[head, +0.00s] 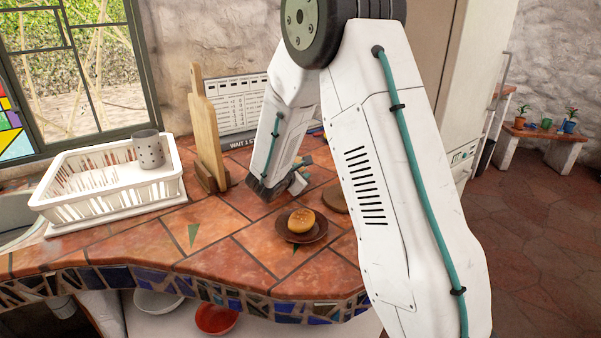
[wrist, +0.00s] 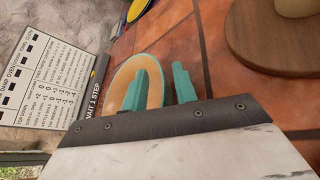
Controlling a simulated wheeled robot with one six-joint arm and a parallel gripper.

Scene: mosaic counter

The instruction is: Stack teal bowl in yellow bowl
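The teal bowl (wrist: 117,88) stands on the tiles in the wrist view, teal outside with a pale orange inside. My gripper (wrist: 158,70) is at its right-hand wall. One teal finger is inside the bowl and the other is outside it, with a gap between them, so the gripper looks open around the wall. In the head view my gripper (head: 302,174) is low over the counter, and my arm hides most of that area. A yellow curved rim (wrist: 138,9), likely the yellow bowl, is cut off by the top edge of the wrist view.
A bun (head: 301,220) sits on a brown plate (head: 319,234) near the counter's front edge. A round wooden board (wrist: 270,55) is right of my gripper in the wrist view. A cutting board (head: 209,130), a printed sign (head: 243,108) and a white dish rack (head: 75,212) stand left and behind.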

